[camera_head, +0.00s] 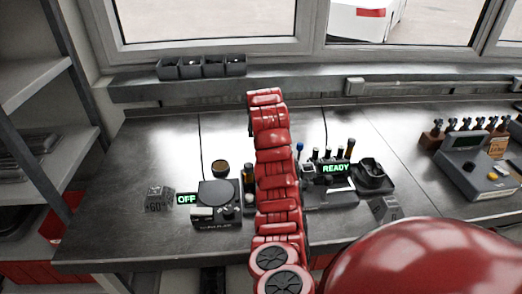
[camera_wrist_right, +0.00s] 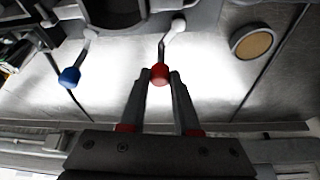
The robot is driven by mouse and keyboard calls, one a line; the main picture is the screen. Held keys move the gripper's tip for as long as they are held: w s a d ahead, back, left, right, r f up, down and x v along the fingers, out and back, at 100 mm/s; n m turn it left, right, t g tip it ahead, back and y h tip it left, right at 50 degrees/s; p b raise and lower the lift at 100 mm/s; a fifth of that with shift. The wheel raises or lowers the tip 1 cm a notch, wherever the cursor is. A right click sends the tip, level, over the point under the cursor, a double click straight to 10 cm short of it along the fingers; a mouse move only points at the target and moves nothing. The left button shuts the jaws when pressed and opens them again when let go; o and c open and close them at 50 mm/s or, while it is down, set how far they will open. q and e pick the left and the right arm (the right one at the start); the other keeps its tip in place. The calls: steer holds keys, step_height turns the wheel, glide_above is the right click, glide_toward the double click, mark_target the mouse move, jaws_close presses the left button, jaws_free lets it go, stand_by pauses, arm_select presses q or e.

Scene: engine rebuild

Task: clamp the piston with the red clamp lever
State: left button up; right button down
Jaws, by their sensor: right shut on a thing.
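The red clamp lever (camera_wrist_right: 160,72) has a red knob on a bent metal rod with a white joint; it shows at the centre of the right wrist view. My right gripper (camera_wrist_right: 160,84) has its two fingertips closed on the knob. In the head view my red arm covers the lever and the gripper. A second lever with a blue knob (camera_wrist_right: 69,77) stands to the left; it also shows right of my arm in the head view (camera_head: 300,147). A dark round part (camera_wrist_right: 115,12) sits between the levers, cut by the top edge; I cannot tell if it is the piston. My left gripper is not in view.
A device with an "OFF" display (camera_head: 186,198) and a round plate (camera_head: 216,192) stands left of my arm. A small round cup (camera_head: 220,167) is behind it. A "READY" display (camera_head: 336,168) and upright handles stand right.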

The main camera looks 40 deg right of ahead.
steer(key=shift+s+m, duration=0.15)
steer(key=shift+m, duration=0.35)
steer(key=c, duration=0.6)
jaws_free()
steer(key=shift+c, duration=0.2)
steer(key=shift+a+r, duration=0.1)
steer(key=shift+r, duration=0.3)
steer(key=p+v, duration=0.2)
steer(key=v, duration=1.4)
steer(key=shift+a+r, duration=0.15)
steer(key=shift+r, duration=0.1)
